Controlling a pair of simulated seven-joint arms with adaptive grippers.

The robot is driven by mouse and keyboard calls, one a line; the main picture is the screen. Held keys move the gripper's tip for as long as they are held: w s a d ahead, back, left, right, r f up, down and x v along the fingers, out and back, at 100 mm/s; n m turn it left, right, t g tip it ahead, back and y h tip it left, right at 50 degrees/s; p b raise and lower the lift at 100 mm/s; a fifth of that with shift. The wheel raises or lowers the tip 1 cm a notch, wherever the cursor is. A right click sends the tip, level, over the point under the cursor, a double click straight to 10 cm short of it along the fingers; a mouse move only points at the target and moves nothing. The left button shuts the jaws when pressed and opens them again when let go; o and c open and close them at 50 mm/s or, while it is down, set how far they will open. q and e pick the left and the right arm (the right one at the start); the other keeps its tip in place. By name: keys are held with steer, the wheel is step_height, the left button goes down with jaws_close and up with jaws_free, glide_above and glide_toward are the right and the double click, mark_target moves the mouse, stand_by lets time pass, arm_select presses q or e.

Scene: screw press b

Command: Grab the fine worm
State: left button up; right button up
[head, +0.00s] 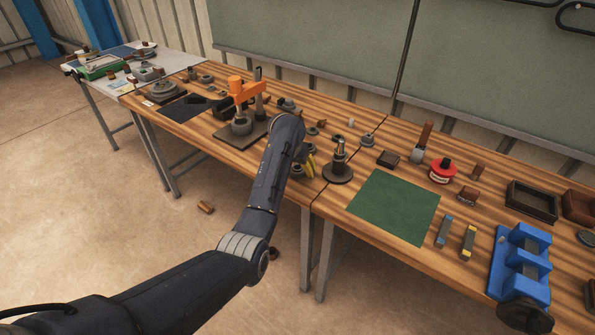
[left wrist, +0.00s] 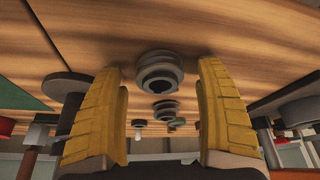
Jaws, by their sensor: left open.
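My left gripper (head: 309,167) is open, with its yellow fingers low over the wooden workbench near the gap between the two tables. In the left wrist view a grey stepped round part (left wrist: 160,70) stands on the wood between and beyond the fingertips, with visible gaps on both sides. A second dark grey round part (left wrist: 165,110) is in line beyond it. I cannot tell for certain which of the several grey round parts is the fine worm. In the head view my arm hides part of this area. My right gripper is not in view.
A dark stand with a round base (head: 337,172) is just right of the gripper. An orange press (head: 240,90) stands left of it on a dark plate. A green mat (head: 385,207), a red tin (head: 442,171) and a blue vise (head: 520,262) are farther right.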

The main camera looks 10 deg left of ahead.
arm_select(q)
steer(key=shift+f, duration=0.1)
steer(key=shift+c, duration=0.2)
jaws_close()
stand_by(0.4)
